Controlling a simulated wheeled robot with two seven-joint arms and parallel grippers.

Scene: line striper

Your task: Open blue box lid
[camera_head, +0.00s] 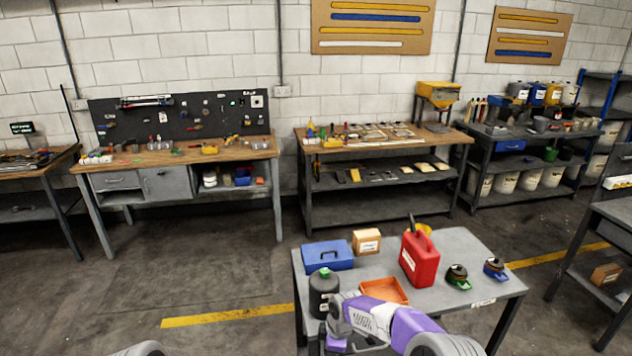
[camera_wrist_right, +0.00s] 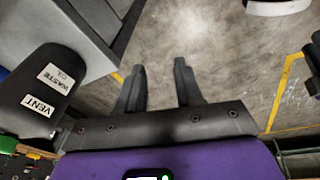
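The blue box (camera_head: 327,255) sits at the back left of the grey table. The blue box is not clearly seen in that view. My left gripper is not in view.
A dark bottle (camera_head: 323,292) stands between box and right gripper; its labelled body also shows in the right wrist view (camera_wrist_right: 42,92). An orange tray (camera_head: 385,291), red canister (camera_head: 419,260) and cardboard box (camera_head: 366,242) share the table (camera_head: 455,245). Floor left of it is clear.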

